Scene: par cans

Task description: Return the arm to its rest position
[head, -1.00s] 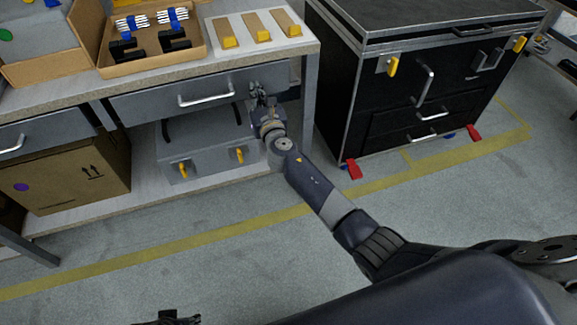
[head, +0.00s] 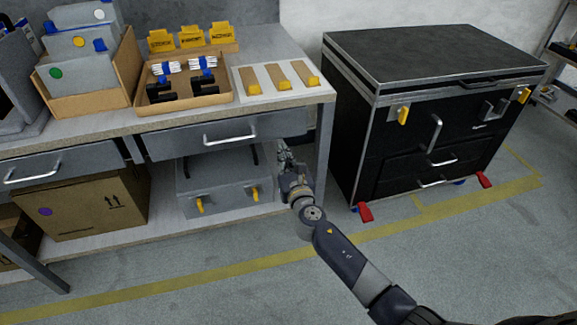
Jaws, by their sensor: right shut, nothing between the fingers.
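My right arm reaches in from the lower right. Its gripper (head: 284,156) is shut and empty. It is in front of the workbench, just below the right end of the drawer (head: 225,134) and beside the right end of the grey case (head: 222,184) on the lower shelf. I cannot tell whether it touches the bench. My left gripper is out of view.
A black wheeled case (head: 415,110) stands right of the bench. A cardboard box (head: 90,205) sits on the lower shelf. The bench top holds a tray (head: 183,98) and wooden pieces on a white mat (head: 249,81). The floor in front is clear.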

